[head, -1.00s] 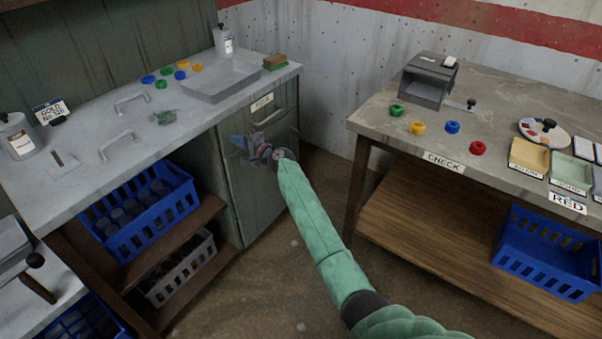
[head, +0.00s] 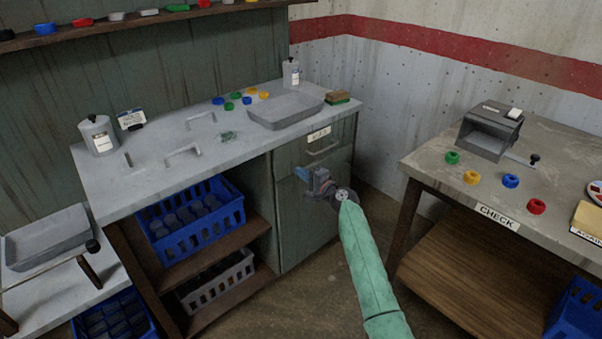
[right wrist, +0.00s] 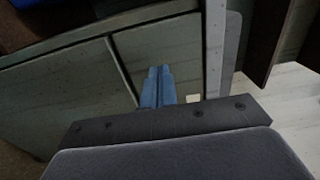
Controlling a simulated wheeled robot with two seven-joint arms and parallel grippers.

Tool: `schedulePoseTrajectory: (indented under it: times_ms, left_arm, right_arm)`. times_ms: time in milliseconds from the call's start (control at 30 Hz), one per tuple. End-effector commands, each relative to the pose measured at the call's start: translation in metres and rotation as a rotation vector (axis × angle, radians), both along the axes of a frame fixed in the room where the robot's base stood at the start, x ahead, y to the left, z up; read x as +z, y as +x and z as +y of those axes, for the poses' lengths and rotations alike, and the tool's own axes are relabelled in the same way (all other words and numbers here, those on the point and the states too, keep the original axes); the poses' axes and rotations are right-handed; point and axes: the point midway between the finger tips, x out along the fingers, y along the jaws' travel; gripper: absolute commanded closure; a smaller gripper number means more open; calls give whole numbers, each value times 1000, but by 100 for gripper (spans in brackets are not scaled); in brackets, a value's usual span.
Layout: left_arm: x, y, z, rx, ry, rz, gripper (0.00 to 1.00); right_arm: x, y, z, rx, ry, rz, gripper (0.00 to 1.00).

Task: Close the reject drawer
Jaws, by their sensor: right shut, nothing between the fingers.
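The drawer (head: 325,150) is at the top right of the green cabinet, with a pale label and a metal bar handle (head: 322,148). The label is too small to read for sure. The drawer front looks about level with the cabinet front, with no clear gap showing. My right gripper (head: 303,174) is in front of the cabinet, just below and left of the handle in the picture. Its blue fingers (right wrist: 157,86) are together and empty in the right wrist view, close to the green cabinet front (right wrist: 75,90). I cannot tell whether they touch it. My left gripper is out of view.
The grey worktop (head: 160,150) holds a tray (head: 285,112), handles, bottles and coloured rings. Blue (head: 165,240) and grey (head: 190,298) crates sit on open shelves left of the drawer. The check table (head: 440,175) stands right, with open floor between.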

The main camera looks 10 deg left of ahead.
Motion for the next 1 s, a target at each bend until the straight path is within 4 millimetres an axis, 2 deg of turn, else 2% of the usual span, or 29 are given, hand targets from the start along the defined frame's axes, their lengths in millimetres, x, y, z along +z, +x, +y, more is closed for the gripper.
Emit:
schedulePoseTrajectory:
  times_ms: [300, 500, 800, 1000]
  left_arm:
    - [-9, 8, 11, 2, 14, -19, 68]
    - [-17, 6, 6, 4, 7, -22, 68]
    - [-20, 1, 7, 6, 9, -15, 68]
    - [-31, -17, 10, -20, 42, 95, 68]
  right_arm:
    - [-4, -34, -45, 0, -3, 2, 100]
    - [-4, -46, -62, 0, -1, 3, 100]
    - [-4, -50, -66, 6, -21, -21, 100]
    - [-21, -66, -57, 108, -184, -91, 100]
